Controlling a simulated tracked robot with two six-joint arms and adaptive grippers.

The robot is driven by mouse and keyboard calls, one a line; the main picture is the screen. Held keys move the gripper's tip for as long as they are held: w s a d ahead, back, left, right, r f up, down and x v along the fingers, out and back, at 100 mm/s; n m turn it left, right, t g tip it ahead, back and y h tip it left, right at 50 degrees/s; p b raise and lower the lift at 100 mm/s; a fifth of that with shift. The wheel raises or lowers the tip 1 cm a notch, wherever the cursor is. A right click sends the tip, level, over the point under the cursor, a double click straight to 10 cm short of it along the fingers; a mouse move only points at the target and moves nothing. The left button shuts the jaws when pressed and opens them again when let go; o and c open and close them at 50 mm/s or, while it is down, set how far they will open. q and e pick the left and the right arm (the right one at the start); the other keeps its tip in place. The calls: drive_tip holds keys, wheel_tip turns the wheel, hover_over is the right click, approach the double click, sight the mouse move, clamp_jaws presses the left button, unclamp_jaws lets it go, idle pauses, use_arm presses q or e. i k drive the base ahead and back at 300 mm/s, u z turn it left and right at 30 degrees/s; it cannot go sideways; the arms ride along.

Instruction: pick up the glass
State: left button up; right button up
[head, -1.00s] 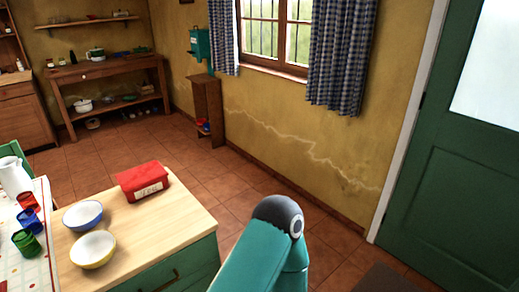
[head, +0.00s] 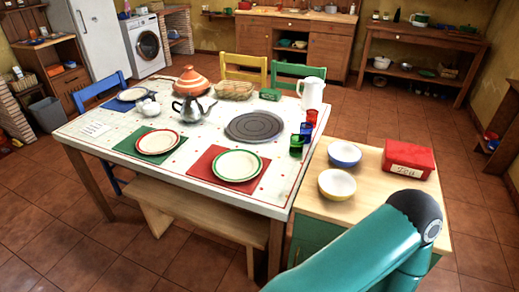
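Three coloured glasses stand close together at the right edge of the dining table (head: 95,146) in the head view. The green glass (head: 296,147) is nearest, the blue glass (head: 306,132) is just behind it, and the red glass (head: 312,117) is farthest back. They look upright. One of my teal arms crosses the lower right of the view, over the wooden counter. Neither gripper shows, so I cannot see what they hold.
A white pitcher (head: 312,93) stands behind the glasses. Beside them, the wooden counter (head: 318,222) holds a blue-rimmed bowl (head: 344,153), a yellow bowl (head: 337,184) and a red box (head: 409,157). A bench (head: 200,220) stands along the table's front.

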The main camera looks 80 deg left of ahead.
sight(297, 142)
drive_tip(key=u, duration=0.35)
drive_tip(key=i, duration=0.3)
drive_tip(key=u, duration=2.65)
drive_tip(key=k, duration=0.55)
drive_tip(key=u, duration=0.25)
drive_tip(key=i, duration=0.55)
drive_tip(key=z, duration=0.25)
drive_tip(key=k, duration=0.55)
drive_tip(key=u, duration=0.15)
drive_tip(key=i, duration=0.4)
